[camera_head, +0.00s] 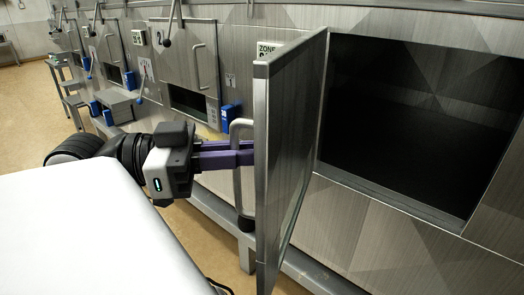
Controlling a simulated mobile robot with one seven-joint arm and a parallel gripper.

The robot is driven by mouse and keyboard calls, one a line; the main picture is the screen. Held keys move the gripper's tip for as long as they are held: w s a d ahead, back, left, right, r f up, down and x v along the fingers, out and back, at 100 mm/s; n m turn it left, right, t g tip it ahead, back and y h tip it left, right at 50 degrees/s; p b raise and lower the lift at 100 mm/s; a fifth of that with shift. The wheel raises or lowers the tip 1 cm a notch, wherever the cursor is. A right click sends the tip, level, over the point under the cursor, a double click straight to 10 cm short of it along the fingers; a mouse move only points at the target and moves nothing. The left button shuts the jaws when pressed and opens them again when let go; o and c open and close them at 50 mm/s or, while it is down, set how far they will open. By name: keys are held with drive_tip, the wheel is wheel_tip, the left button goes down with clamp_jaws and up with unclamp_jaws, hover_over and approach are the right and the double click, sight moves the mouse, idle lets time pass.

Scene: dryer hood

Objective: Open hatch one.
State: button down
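A large metal hatch door (290,150) stands swung well out from the wall, seen nearly edge-on. The dark opening (410,130) to its right is uncovered. I see no readable number on this door. Its light vertical handle (238,190) is on the door's left face. My gripper (246,153) has purple fingers that reach the handle at mid height, with their tips close to the door. The fingers and handle overlap, so I cannot tell whether they are closed on it.
Another hatch (188,60) with a handle is on the wall to the left, with a dark gap below it. Blue boxes (230,117) hang along the wall. A metal ledge (310,268) runs under the hatches. Tan floor (30,110) is clear at the left.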

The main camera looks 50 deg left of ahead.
drive_tip(key=s+a+m+g+h+b, duration=0.1)
drive_tip(key=s+a, duration=0.1)
drive_tip(key=a, duration=0.7)
drive_tip(key=shift+s+h+b, duration=0.4)
drive_tip(key=shift+a, duration=0.1)
drive_tip(key=c, duration=1.6)
unclamp_jaws()
drive_tip(key=b+v, duration=0.3)
drive_tip(key=v, duration=0.9)
drive_tip(key=shift+r, duration=0.1)
